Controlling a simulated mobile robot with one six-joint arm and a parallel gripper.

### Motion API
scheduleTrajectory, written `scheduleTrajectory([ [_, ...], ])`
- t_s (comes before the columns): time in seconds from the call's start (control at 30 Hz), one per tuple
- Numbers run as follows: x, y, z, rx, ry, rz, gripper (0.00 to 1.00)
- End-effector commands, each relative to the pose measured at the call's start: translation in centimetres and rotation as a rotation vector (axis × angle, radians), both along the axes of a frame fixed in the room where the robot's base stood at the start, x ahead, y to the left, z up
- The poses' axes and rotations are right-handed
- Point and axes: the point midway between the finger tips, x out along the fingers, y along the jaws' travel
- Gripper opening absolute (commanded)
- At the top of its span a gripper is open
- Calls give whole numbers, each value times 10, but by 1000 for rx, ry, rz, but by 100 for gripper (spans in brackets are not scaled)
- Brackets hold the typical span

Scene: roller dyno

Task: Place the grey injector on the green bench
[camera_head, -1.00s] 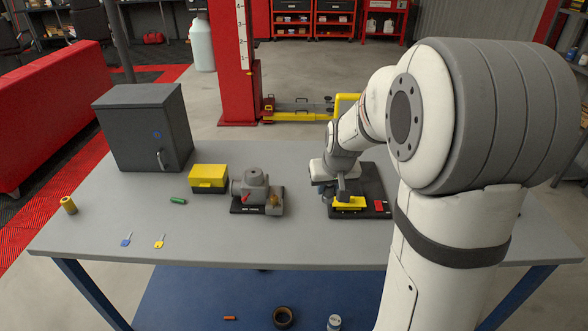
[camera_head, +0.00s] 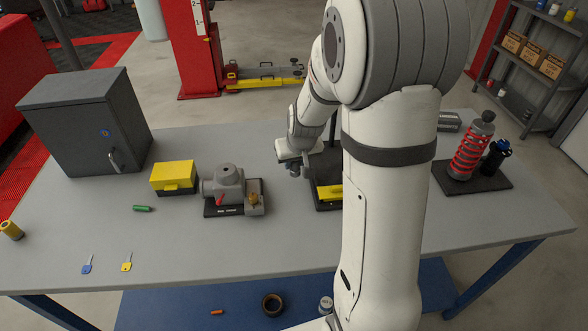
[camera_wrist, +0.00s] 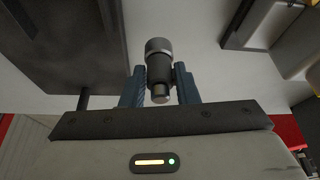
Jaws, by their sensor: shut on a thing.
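My gripper (camera_head: 294,172) is above the grey worktable (camera_head: 290,237), just left of a black tray with a yellow part. In the wrist view my gripper (camera_wrist: 160,88) is shut on the grey injector (camera_wrist: 158,60), a short dark grey cylinder with a lighter grey band. The injector sits between the two blue fingers and points away from the palm. In the head view it is too small and hidden by the wrist to make out clearly. No green bench shows in either view.
The black tray (camera_head: 322,206) with the yellow part (camera_head: 330,192) is partly behind my arm. A grey pump (camera_head: 224,184), yellow box (camera_head: 174,176) and dark cabinet (camera_head: 85,122) stand to the left. A red spring damper (camera_head: 468,153) stands at right. The table's front is mostly clear.

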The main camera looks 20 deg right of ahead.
Motion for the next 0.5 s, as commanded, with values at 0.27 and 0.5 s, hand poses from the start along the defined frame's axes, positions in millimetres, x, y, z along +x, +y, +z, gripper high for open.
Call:
scheduleTrajectory([
  [0.27, -1, -1, -34, 1, 2, -4, 3],
  [0.5, -1, -2, -34, 0, 1, -5, 3],
])
